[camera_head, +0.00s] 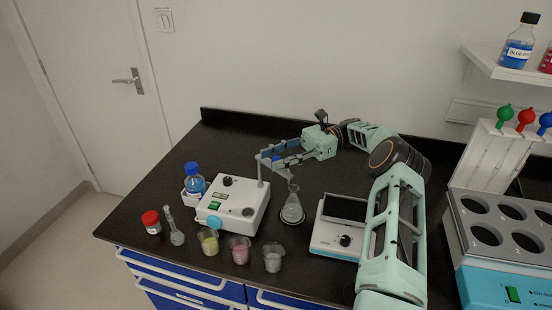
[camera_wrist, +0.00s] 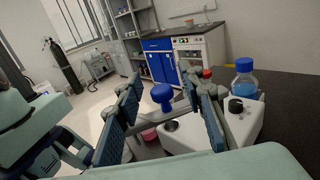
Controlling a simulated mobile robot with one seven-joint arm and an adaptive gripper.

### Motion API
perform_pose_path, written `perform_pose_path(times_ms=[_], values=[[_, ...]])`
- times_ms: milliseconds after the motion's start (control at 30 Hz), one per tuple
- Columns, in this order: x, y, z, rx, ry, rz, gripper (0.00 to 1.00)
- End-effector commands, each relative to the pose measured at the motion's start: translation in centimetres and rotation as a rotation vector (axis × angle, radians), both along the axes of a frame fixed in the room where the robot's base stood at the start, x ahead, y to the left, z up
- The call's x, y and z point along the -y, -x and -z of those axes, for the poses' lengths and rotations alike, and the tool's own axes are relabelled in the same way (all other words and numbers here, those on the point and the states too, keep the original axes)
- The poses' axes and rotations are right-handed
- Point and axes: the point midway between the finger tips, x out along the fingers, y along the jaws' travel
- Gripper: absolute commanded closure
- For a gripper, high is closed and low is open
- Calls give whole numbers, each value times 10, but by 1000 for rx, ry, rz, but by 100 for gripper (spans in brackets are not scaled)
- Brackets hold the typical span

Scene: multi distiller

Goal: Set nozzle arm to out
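The white dispenser (camera_head: 234,204) stands on the black bench, with a thin grey post (camera_head: 261,172) rising at its back right corner. Its nozzle arm reaches right from near the post top toward a glass flask (camera_head: 291,208); the gripper partly hides it. A blue knob (camera_wrist: 161,93) shows in the wrist view between the fingers of my gripper (camera_wrist: 162,86). My gripper (camera_head: 271,158) is open at the post top, with one finger on each side of the knob. A gap shows on both sides, so contact is not visible.
A blue-capped bottle (camera_head: 194,181) stands at the dispenser's left. A red-capped jar (camera_head: 151,222), a small cylinder and several beakers (camera_head: 240,249) stand in front. A balance (camera_head: 337,236) is to the right, beside my arm. The bench behind the dispenser is clear.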

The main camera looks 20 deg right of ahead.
Motion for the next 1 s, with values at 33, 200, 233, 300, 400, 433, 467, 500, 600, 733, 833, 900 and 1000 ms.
perform_pose_path(times_ms=[33,200,233,300,400,433,467,500,600,733,833,900,1000], values=[[0,0,-6,3,0,1,64],[0,0,-36,4,0,1,64],[0,0,-42,4,0,1,64],[1,0,-56,3,0,1,64],[0,0,-73,3,0,1,64],[0,0,-78,3,-1,0,64],[0,0,-82,3,-1,0,64],[0,0,-86,2,0,1,64],[0,0,-94,2,0,1,64],[0,0,-97,0,1,1,64],[0,0,-97,0,1,1,64],[0,0,-97,0,1,1,64],[0,0,-97,-4,-2,1,74]])
